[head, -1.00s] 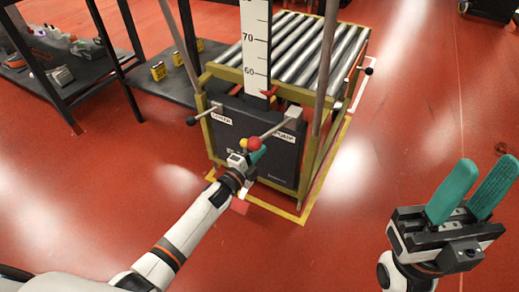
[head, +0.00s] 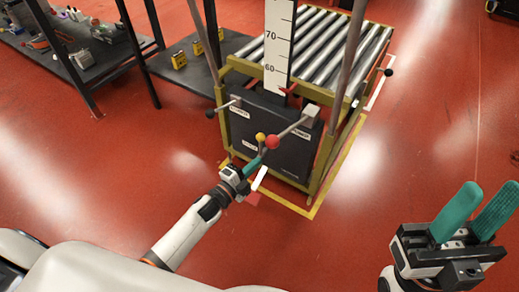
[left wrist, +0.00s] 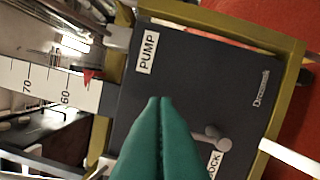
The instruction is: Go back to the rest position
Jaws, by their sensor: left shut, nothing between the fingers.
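My left gripper (head: 254,166) is shut and empty, with its fingers just below and left of the red knob (head: 272,142) and yellow knob (head: 260,137). In the left wrist view its green fingers (left wrist: 160,100) are pressed together in front of a dark panel (left wrist: 195,85). A small gap seems to separate the fingers from the red knob, but I cannot be sure. My right gripper (head: 491,190) is open and empty at the lower right, over bare floor, its two green fingers apart.
The dark lift unit (head: 280,160) stands under a roller conveyor (head: 330,45) in a yellow frame. A height scale (head: 278,45) rises above it. Shelves (head: 95,65) stand at the left. Red floor is free on the right.

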